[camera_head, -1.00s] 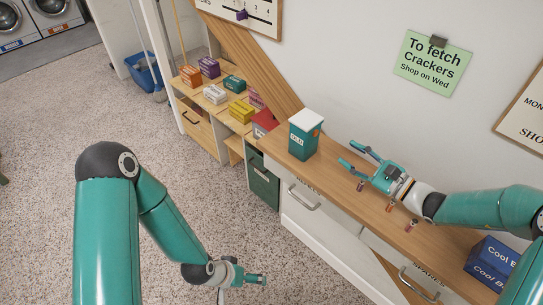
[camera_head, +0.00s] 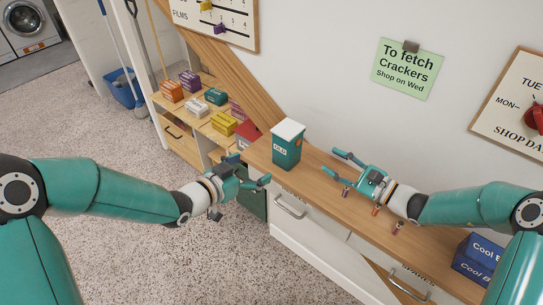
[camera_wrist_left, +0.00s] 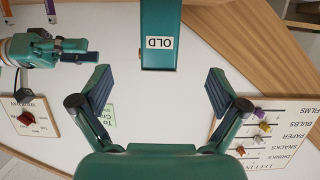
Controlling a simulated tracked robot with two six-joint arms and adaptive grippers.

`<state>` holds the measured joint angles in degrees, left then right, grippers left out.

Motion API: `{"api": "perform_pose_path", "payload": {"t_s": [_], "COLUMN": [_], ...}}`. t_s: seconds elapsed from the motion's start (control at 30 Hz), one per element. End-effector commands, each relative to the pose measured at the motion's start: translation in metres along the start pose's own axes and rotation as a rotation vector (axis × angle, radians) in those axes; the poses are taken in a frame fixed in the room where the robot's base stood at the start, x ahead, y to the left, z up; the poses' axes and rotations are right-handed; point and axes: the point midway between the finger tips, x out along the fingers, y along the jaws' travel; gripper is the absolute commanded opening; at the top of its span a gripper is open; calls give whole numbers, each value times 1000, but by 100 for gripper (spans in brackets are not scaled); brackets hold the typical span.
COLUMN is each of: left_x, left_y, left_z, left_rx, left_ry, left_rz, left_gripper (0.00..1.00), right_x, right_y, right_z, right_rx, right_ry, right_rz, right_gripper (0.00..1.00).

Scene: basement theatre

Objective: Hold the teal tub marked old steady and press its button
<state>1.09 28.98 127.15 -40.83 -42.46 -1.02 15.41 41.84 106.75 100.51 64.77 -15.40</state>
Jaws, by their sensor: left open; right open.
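The teal tub (camera_head: 286,150) has a white lid and a white label reading OLD. It stands upright on the wooden counter (camera_head: 318,168). In the left wrist view the tub (camera_wrist_left: 158,52) appears upside down, ahead of and between my left fingers. My left gripper (camera_head: 250,171) is open and empty, left of the tub and apart from it. My right gripper (camera_head: 331,163) is open and empty over the counter, right of the tub and apart from it.
Small red-ended cylinders (camera_head: 376,210) lie on the counter near my right wrist. Blue boxes (camera_head: 474,262) stand at its right end. Shelves with several small coloured boxes (camera_head: 215,96) lie behind left. A sloping wooden beam (camera_head: 238,84) runs down behind the tub.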

Motion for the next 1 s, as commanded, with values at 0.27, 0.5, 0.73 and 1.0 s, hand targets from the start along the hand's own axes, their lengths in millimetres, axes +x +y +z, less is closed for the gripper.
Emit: {"api": "perform_pose_path", "payload": {"t_s": [0.27,0.5,0.73,1.0], "left_x": [45,94,134,158], "left_y": [1,1,1,1], "left_z": [2,2,2,2], "left_rx": [-1,-1,-2,-2], "left_ry": [-2,-3,-2,-3], "left_rz": [2,2,0,1], "left_gripper": [98,98,98,98], "right_x": [0,0,0,-1], "right_y": [0,0,0,0], "right_z": [0,0,0,0], "right_rx": [0,0,0,0], "right_ry": [0,0,0,1], "right_rz": [0,0,-1,-1], "right_gripper": [42,42,42,42]}}
